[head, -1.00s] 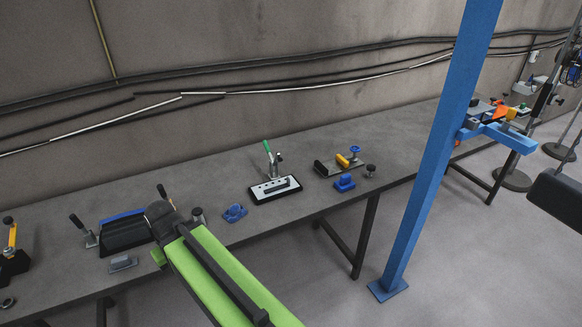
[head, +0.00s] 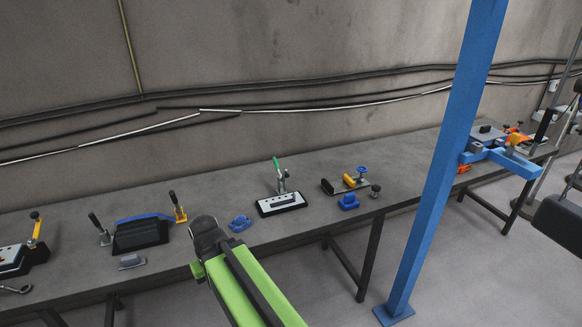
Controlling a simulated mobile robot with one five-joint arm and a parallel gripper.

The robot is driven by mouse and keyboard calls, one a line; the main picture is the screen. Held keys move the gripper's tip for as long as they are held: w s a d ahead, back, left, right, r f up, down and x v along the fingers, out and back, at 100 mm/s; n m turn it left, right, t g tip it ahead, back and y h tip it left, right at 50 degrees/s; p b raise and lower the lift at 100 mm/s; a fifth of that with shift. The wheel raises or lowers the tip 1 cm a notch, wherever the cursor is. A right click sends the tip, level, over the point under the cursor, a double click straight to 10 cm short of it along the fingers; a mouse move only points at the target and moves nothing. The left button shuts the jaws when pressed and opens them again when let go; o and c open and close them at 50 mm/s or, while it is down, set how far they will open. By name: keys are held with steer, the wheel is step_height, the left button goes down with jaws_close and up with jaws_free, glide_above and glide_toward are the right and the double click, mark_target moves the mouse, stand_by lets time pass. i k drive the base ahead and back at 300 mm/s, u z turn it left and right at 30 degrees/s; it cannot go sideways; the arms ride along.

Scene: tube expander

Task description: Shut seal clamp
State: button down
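I cannot tell for sure which fixture is the seal clamp. A toggle clamp with a raised green handle (head: 276,165) stands behind a white-topped plate with a black edge (head: 268,206). A black block with a blue top strip (head: 138,233) has a silver clamp with a tilted black handle (head: 103,231) on its left. A yellow-orange clamp with a black handle (head: 178,212) stands on its right. My green arm reaches up from the bottom, and its dark end joint covers part of the bench's front edge. My gripper is not visible, so its opening is hidden.
The long grey bench (head: 330,165) runs along the wall. A blue post (head: 435,170) stands in front of it at right. Small blue parts (head: 241,223) and a yellow-handled device (head: 350,181) sit on the bench. At far left is a black fixture with a yellow lever (head: 36,230).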

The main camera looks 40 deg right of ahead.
mark_target(276, 165)
steer(key=z, duration=0.6)
steer(key=i, duration=1.2)
steer(key=u, duration=1.75)
steer(key=k, duration=1.25)
steer(key=z, duration=0.45)
steer(key=i, duration=1)
steer(key=u, duration=0.05)
